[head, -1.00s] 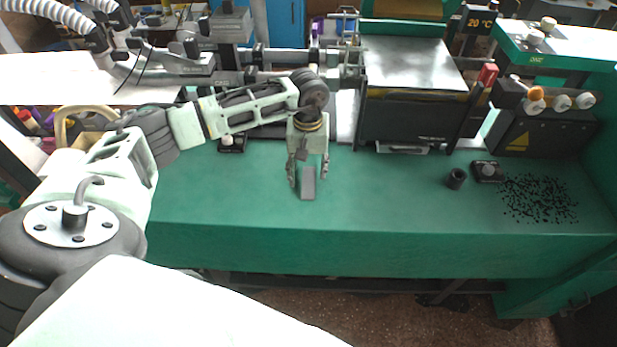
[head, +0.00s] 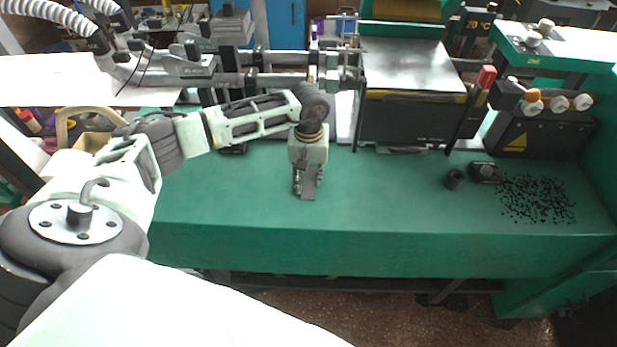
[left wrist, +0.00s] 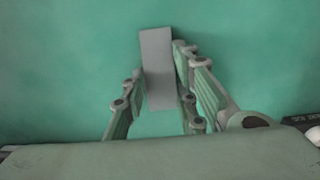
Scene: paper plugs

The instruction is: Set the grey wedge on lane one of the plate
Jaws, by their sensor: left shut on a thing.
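The grey wedge (head: 308,191) is at the middle of the green bench, between the fingers of my left gripper (head: 308,181). In the left wrist view the wedge (left wrist: 157,60) is a plain grey block running out past the fingers. My left gripper (left wrist: 158,82) is shut on it, one finger on each side. The wedge is on or just above the bench top; I cannot tell which. No plate with marked lanes can be made out. My right gripper is not in view.
A dark machine with a shiny metal top (head: 410,66) stands behind, to the right. A small black cup (head: 454,179), a dark block with a knob (head: 486,172) and scattered black bits (head: 538,199) lie at the right. The bench top (head: 385,205) is clear in the middle.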

